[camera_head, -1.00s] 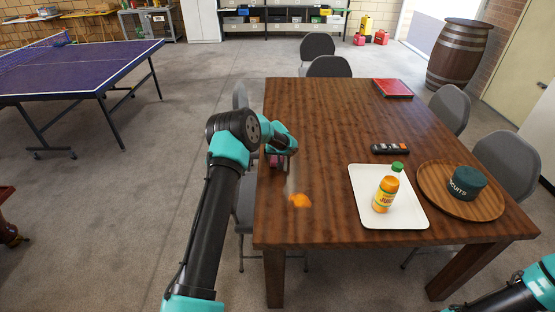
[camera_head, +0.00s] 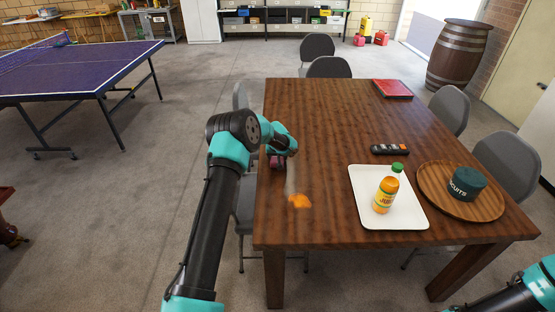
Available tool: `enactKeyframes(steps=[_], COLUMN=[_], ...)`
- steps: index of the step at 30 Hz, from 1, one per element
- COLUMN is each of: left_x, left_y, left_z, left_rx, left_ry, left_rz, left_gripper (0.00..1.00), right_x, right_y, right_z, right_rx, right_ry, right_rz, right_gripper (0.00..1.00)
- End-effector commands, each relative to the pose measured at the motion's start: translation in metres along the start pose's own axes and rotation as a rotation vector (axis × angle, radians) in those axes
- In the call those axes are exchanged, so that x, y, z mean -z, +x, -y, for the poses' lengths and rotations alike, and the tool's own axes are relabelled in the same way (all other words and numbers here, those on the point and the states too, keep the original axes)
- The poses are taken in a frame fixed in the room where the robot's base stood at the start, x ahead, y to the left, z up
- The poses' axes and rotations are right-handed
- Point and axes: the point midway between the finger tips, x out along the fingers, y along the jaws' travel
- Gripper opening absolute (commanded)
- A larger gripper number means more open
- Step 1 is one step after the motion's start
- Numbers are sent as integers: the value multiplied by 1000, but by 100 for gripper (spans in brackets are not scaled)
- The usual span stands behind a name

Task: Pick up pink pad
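A small pinkish thing (camera_head: 277,163), which looks like the pink pad, is near the left edge of the brown wooden table (camera_head: 335,130). Most of it is hidden by my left gripper (camera_head: 281,157), which is right at it and low over the table. The fingers are too small and covered to show whether they are open or closed on it. Of my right arm only a part shows at the bottom right corner; its gripper is out of view.
An orange item (camera_head: 299,201) lies in front of the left gripper. A white tray (camera_head: 408,217) holds a juice bottle (camera_head: 385,195). A round wooden tray (camera_head: 431,190) holds a green tin (camera_head: 466,183). A remote (camera_head: 390,150) and red book (camera_head: 393,88) lie further back. Chairs surround the table.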

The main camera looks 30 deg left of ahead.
Motion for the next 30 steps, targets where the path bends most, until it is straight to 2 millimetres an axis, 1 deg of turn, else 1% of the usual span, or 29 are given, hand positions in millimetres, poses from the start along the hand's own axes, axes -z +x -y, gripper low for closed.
enactKeyframes(steps=[5,8,14,16,20,23,30], left_x=[1,3,11,15,3,-7,-40], left_y=[-2,-6,-26,-36,-38,-44,-61], left_z=[0,0,0,0,0,-1,-5], left_rx=[0,0,0,-1,2,1,1], left_ry=[0,0,0,-2,2,1,2], left_rz=[-1,-2,-2,-3,1,1,2], left_gripper=[42,42,42,42,42,42,42], right_x=[0,0,0,0,0,0,0], right_y=[0,0,0,0,0,0,0], right_z=[0,0,0,0,0,0,0], right_rx=[0,0,0,0,0,0,0], right_ry=[0,0,0,0,0,0,0], right_rz=[0,0,0,0,0,0,0], right_gripper=[0,0,0,0,0,0,0])
